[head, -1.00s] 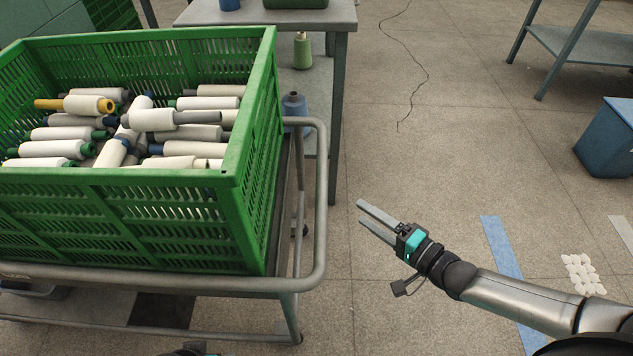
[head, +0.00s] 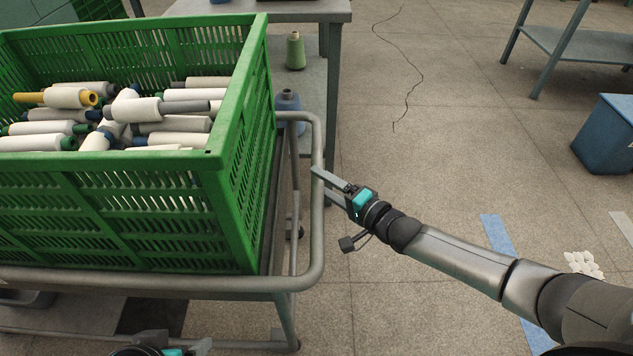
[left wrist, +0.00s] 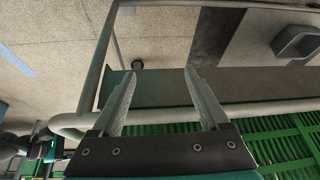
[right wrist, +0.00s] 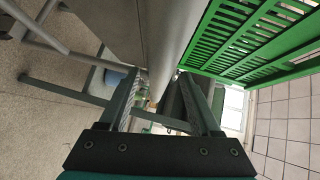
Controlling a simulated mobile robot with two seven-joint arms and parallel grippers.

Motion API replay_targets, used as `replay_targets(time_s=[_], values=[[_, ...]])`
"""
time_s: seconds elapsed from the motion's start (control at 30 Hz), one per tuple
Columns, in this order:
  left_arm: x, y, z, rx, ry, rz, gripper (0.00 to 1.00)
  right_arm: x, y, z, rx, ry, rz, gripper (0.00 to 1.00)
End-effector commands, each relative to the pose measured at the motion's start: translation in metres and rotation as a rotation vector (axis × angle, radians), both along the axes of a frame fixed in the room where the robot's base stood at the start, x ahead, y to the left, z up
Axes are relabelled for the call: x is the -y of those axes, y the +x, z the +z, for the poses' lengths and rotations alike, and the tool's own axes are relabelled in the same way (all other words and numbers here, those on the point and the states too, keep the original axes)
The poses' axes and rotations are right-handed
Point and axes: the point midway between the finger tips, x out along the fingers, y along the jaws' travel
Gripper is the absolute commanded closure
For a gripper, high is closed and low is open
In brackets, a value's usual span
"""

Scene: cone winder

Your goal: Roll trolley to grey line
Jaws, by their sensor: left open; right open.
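The trolley, with a grey tubular rail (head: 316,200), stands at the left in the head view and carries a green crate (head: 110,215) full of yarn cones. My right gripper (head: 322,186) is open at the rail's right side; in the right wrist view the grey tube passes between or just beyond its fingers (right wrist: 165,85), and contact is unclear. My left gripper (left wrist: 160,75) is open at the trolley's near side, mostly cut off at the head view's bottom edge. The rail (left wrist: 200,110) crosses by its fingers. A pale grey strip (head: 622,228) lies on the floor at the far right.
A blue floor strip (head: 497,245) lies between the trolley and the grey strip. White pieces (head: 582,264) lie on the floor nearby. A blue bin (head: 605,138) and a grey table (head: 575,45) stand at right. A workbench (head: 334,60) stands behind the trolley.

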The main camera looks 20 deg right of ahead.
Motion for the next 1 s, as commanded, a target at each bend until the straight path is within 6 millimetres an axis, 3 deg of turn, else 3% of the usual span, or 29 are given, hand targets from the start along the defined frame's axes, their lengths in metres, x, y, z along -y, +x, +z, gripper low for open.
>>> replay_targets(time_s=[0.4, 0.83, 1.0], values=[[0.024, 0.025, -0.01, 0.17, -0.069, -0.041, 0.22, -0.01, 0.02, -0.004, 0.0, 0.0, -0.001, 0.36], [0.027, 0.028, -0.009, 0.196, -0.08, -0.045, 0.22, -0.011, 0.022, -0.004, -0.001, -0.001, -0.001, 0.36], [0.027, 0.028, -0.01, 0.195, -0.079, -0.046, 0.22, -0.011, 0.022, -0.004, -0.001, -0.001, -0.001, 0.54]])
